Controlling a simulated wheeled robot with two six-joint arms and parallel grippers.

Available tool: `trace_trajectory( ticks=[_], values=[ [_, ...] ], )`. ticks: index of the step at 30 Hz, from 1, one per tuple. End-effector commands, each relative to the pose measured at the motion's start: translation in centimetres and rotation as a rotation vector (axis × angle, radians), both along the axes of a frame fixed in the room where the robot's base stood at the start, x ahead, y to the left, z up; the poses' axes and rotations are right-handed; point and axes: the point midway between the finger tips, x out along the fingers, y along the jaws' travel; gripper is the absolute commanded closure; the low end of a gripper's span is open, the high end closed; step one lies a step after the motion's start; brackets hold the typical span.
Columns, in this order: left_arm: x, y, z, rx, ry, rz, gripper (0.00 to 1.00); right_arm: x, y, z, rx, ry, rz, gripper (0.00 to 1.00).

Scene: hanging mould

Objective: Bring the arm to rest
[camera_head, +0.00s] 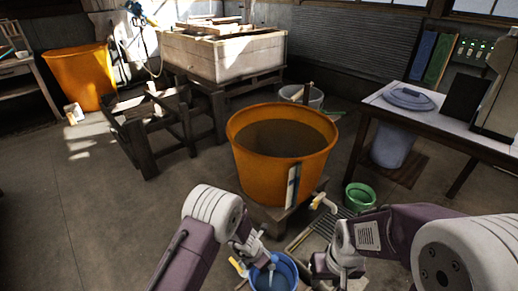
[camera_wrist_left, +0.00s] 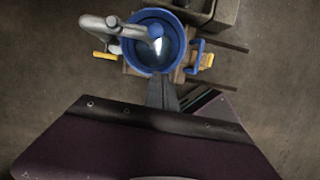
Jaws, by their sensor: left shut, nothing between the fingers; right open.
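My left arm comes in at the lower left of the head view, bent at a pale rounded joint. Its gripper shows in the left wrist view (camera_wrist_left: 162,92) as dark fingers held together and empty, pointing toward a blue bucket (camera_wrist_left: 133,62). Whether the fingertips touch the bucket I cannot tell. In the head view the blue bucket (camera_head: 283,284) is at the bottom edge, partly cut off. My right arm comes in from the right, and its gripper (camera_head: 322,266) is low, right of the blue bucket, open, with nothing seen in it.
A large orange tub (camera_head: 283,160) stands just ahead on a low wooden base. A green bucket (camera_head: 360,197) is right of it. A table (camera_head: 415,113) fills the right side. A wooden crate (camera_head: 225,58) stands behind. The floor at left (camera_head: 75,200) is clear.

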Motion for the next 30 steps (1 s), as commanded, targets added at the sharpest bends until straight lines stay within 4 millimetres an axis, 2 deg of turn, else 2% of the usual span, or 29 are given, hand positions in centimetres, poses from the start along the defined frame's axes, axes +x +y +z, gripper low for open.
trace_trajectory(
  ticks=[2,5,7,9,10,12,14,15,18,20,25,27,28,30],
  values=[
    [0.8,0.6,0.6,-0.005,-0.012,0.019,1.0,0.0,0.0,0.0,0.0,0.0,0.0,0.57],
    [4.0,1.4,4.1,-0.034,-0.085,0.064,1.0,0.0,0.0,0.0,0.0,0.0,0.0,0.57],
    [6.3,3.2,8.6,-0.05,-0.159,0.094,1.0,0.0,0.0,0.0,0.0,0.0,0.0,0.57],
    [7.0,5.8,13.6,-0.035,-0.239,0.038,1.0,0.0,0.0,0.0,0.0,0.0,0.0,0.57],
    [6.8,6.9,15.4,-0.015,-0.27,-0.022,1.0,0.0,0.0,0.0,0.0,0.0,0.0,0.57],
    [5.2,9.2,18.9,0.057,-0.337,-0.217,1.0,0.0,0.0,0.0,0.0,0.0,0.0,0.57],
    [2.9,11.0,21.1,0.14,-0.38,-0.431,1.0,0.0,0.0,0.0,0.0,0.0,0.0,0.57],
    [1.1,12.1,22.0,0.2,-0.397,-0.589,1.0,0.0,0.0,0.0,0.0,0.0,0.0,0.57],
    [-3.5,14.3,22.7,0.333,-0.398,-0.974,1.0,0.0,0.0,0.0,0.0,0.0,0.0,0.57],
    [-6.2,15.4,22.5,0.394,-0.377,-1.203,1.0,0.0,0.0,0.0,0.0,0.0,0.0,0.57],
    [-13.9,18.3,20.1,0.453,-0.244,-1.894,1.0,0.0,0.0,0.0,0.0,0.0,0.0,0.57],
    [-15.4,19.3,19.6,0.447,-0.207,-2.168,1.0,0.0,0.0,0.0,0.0,0.0,0.0,0.57],
    [-15.5,19.3,19.7,0.442,-0.216,-2.238,1.0,0.0,0.0,0.0,0.0,0.0,0.0,0.57],
    [-15.4,19.2,23.8,0.446,-0.22,-2.237,1.0,0.0,0.0,4.1,0.0,0.001,0.0,0.57]
  ],
)
